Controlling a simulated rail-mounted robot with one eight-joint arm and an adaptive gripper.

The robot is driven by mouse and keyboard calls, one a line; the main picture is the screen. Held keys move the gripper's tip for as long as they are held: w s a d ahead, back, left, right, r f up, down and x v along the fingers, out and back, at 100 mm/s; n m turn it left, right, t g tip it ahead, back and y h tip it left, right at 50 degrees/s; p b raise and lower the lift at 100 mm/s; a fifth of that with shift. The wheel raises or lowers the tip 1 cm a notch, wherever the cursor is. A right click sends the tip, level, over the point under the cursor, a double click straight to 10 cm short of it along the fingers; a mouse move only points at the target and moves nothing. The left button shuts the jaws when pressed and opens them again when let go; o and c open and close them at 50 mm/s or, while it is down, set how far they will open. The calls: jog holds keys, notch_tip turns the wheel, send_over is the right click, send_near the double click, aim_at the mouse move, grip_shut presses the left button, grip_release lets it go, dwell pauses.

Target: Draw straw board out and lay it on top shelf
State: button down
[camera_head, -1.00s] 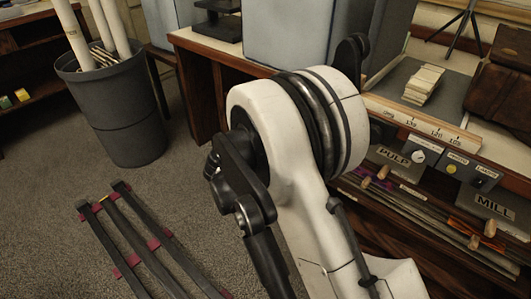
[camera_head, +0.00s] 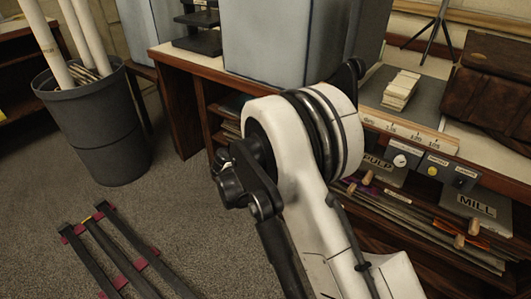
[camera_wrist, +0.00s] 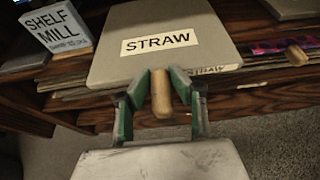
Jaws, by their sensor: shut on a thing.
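The straw board, a grey board with a white STRAW label (camera_wrist: 160,42), lies flat in the wrist view and juts out at the front of the shelf unit. A wooden peg handle (camera_wrist: 161,95) sits at its near edge. My gripper (camera_wrist: 160,74) has its green-padded fingers shut on that handle, one on each side. How far the board reaches back into the shelf is not visible. In the head view my arm hides the gripper and the straw board.
A SHELF MILL sign (camera_wrist: 57,30) stands left of the board. Boards labelled PULP (camera_head: 377,170) and MILL (camera_head: 478,205) lie in the shelf. The counter above holds a stack of pale blocks (camera_head: 400,90) and a brown case (camera_head: 490,85). A grey bin (camera_head: 95,135) and a floor rack (camera_head: 120,255) stand left.

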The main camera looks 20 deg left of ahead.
jog(key=shift+w+d, duration=0.4)
jog(key=shift+w, duration=1.3)
jog(key=shift+w+d, duration=0.35)
jog(key=shift+w, duration=1.4)
jog(key=shift+w+d, duration=0.4)
jog(key=shift+w, duration=1.3)
jog(key=shift+f, duration=0.45)
jog(key=c, duration=1.5)
grip_release()
jog(key=shift+o, duration=0.2)
